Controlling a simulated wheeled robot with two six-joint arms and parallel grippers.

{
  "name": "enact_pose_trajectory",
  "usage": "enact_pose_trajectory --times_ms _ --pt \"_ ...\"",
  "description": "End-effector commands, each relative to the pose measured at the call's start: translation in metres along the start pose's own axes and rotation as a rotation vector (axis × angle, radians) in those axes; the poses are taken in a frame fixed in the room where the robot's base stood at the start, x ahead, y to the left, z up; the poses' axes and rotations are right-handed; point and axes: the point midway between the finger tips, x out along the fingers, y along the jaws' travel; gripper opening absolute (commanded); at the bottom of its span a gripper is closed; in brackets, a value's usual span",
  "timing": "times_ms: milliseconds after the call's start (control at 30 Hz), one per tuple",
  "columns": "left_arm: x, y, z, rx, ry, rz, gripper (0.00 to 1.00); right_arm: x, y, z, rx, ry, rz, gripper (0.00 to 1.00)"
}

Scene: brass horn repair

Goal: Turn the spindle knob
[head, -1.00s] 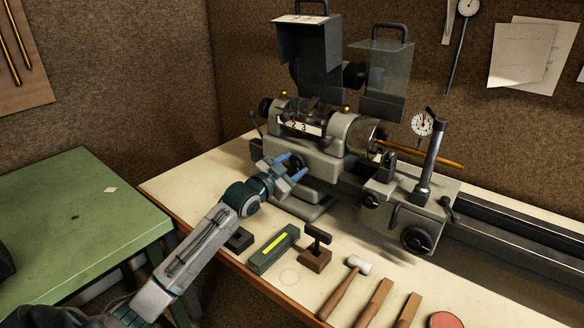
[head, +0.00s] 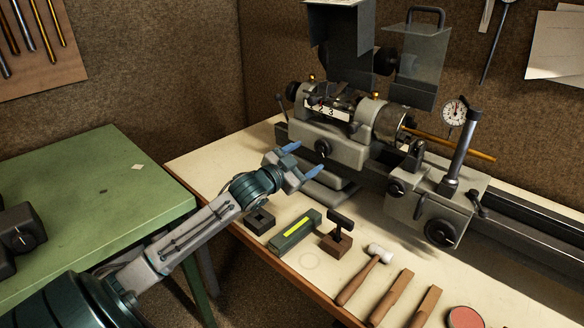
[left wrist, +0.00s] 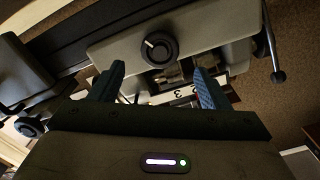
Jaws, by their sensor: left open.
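The spindle knob (head: 323,148) is a round black knob on the front of the grey lathe headstock (head: 345,150). In the left wrist view the knob (left wrist: 158,48) shows a pale mark line on its face. A strip with numbers (head: 328,110) is above it on the machine. My left gripper (head: 302,160) is open and empty, with two blue fingers pointing at the headstock. In the head view the knob is just beyond the fingertips, with a visible gap. In the left wrist view it lies between and past the two fingers. My right gripper is out of view.
A black block (head: 260,221), a green box with a yellow stripe (head: 295,232), a brown block with a black handle (head: 337,238) and a mallet (head: 362,274) lie on the bench front. A green table (head: 90,205) stands left. A dial gauge (head: 454,112) stands right.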

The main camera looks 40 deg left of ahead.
Motion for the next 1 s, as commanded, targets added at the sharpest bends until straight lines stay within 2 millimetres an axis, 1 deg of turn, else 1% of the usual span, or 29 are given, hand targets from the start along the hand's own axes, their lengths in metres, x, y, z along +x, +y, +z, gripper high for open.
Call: enact_pose_trajectory --times_ms 33,200,400,600,1000 --pt "-0.007 0.0 0.002 0.008 -0.003 0.001 0.7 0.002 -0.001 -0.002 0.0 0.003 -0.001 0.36" --pt "-0.028 0.001 0.001 0.008 -0.001 0.003 0.7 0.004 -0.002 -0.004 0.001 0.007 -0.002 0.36" --pt "-0.043 -0.001 0.002 0.008 -0.005 -0.002 0.7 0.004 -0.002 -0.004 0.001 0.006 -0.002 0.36" --pt "-0.052 0.0 0.001 0.002 -0.001 0.0 0.7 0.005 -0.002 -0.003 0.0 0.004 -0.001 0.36" --pt "-0.054 0.0 0.0 -0.001 0.001 0.0 0.7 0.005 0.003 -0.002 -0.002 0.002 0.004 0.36"
